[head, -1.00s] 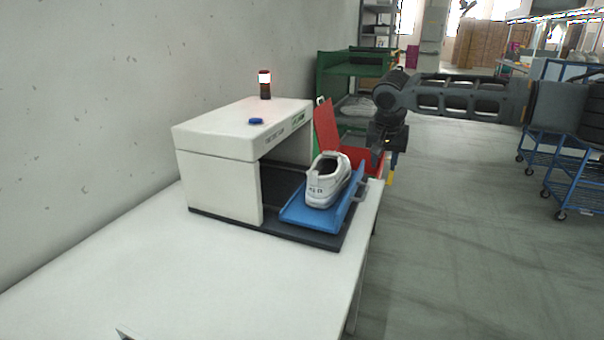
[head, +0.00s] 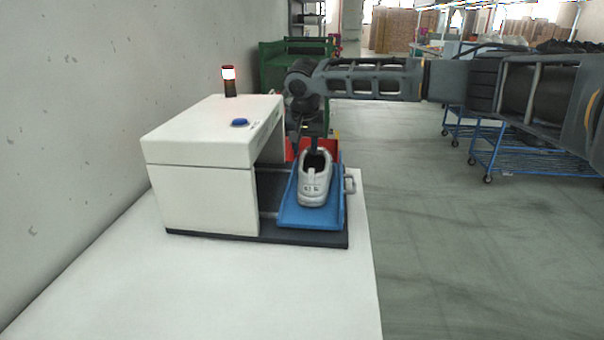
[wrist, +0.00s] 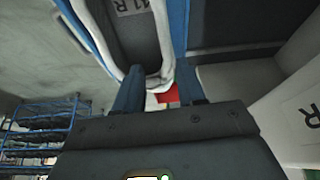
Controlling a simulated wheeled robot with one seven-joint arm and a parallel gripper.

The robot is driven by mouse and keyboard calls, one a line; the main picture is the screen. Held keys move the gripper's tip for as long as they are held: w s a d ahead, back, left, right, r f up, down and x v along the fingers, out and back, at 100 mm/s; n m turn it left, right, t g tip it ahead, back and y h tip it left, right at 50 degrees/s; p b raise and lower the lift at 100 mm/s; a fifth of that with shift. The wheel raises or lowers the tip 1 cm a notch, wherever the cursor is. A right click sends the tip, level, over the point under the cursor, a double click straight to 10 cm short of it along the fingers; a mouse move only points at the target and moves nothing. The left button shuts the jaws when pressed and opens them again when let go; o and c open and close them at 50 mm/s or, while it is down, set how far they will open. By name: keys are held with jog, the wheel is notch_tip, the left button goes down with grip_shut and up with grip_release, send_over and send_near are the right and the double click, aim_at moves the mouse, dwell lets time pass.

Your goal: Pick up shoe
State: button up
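A white machine (head: 200,170) with a blue button (head: 239,122) and a lit signal lamp (head: 229,80) stands left of the tray. Red panels (head: 330,147) show behind the shoe. The white table (head: 250,290) is bare in front. Blue carts (head: 530,150) stand at right.

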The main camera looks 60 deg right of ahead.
jog(key=shift+w+a+p+x, duration=0.2)
jog(key=shift+x, duration=1.1)
jog(key=shift+w+a+p+x, duration=0.15)
jog(key=shift+w+p+x, duration=0.1)
jog(key=shift+x, duration=1.05)
jog(key=shift+w+a+p+x, duration=0.2)
jog(key=shift+x, duration=1.1)
jog(key=shift+c, duration=0.2)
grip_shut()
